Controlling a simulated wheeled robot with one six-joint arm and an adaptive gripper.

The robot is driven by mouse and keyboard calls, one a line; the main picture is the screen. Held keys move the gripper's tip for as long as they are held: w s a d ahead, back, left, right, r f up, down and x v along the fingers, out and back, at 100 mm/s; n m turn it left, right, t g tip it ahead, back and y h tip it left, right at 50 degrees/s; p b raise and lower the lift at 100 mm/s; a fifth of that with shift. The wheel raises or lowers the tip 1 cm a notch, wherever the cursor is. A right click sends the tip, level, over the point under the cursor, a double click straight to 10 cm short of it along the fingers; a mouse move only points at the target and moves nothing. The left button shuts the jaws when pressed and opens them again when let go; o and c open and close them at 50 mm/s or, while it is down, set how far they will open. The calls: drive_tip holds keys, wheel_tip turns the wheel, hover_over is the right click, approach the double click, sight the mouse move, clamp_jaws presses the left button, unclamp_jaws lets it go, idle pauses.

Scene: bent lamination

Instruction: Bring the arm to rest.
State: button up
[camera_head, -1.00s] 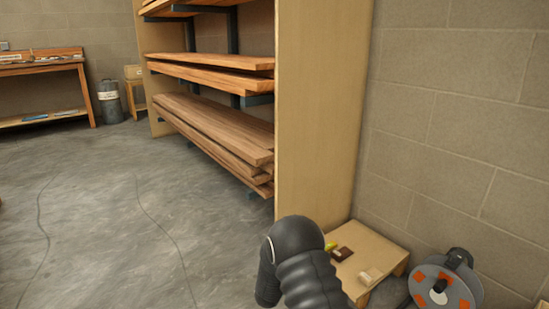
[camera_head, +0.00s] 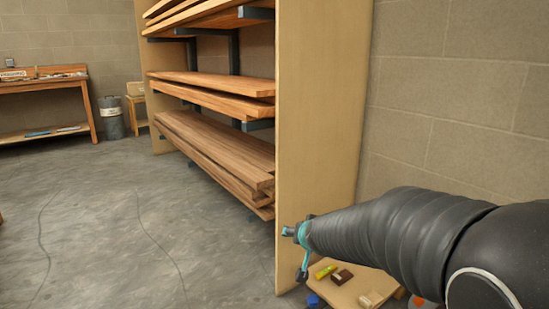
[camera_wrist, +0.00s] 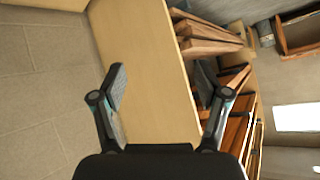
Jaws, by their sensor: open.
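My gripper (camera_head: 303,248) shows in the head view at the end of my dark ribbed arm, which reaches in from the right edge. It is in front of the rack's tall end panel (camera_head: 318,130), above the low wooden platform. In the wrist view my gripper (camera_wrist: 160,95) has its two fingers wide apart with nothing between them. Beyond the fingers is the pale end panel (camera_wrist: 145,60), with the stacked boards (camera_wrist: 215,40) to its right. The arm covers part of the low platform and the wall.
A low platform (camera_head: 340,297) holds a yellow-green item (camera_head: 326,271), a dark brown block (camera_head: 342,277) and a pale block (camera_head: 370,299). A lumber rack with boards (camera_head: 215,150) stands left of the panel. A workbench (camera_head: 45,105) and grey bin (camera_head: 112,117) are far left. The concrete floor (camera_head: 100,220) is clear.

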drive_tip(key=s+d+r+g+p, duration=0.1)
drive_tip(key=s+d+r, duration=0.1)
drive_tip(key=s, duration=0.9)
drive_tip(key=s+d+r+n+g+h+p, duration=0.1)
drive_tip(key=s+d+r+g, duration=0.1)
drive_tip(key=s, duration=0.9)
drive_tip(key=s+d+r+n+g+p, duration=0.1)
drive_tip(key=s+d, duration=0.3)
drive_tip(key=s, duration=0.7)
drive_tip(key=shift+d+r+g+h+p, duration=0.35)
drive_tip(key=shift+r+g, duration=0.15)
drive_tip(key=shift+r, duration=0.25)
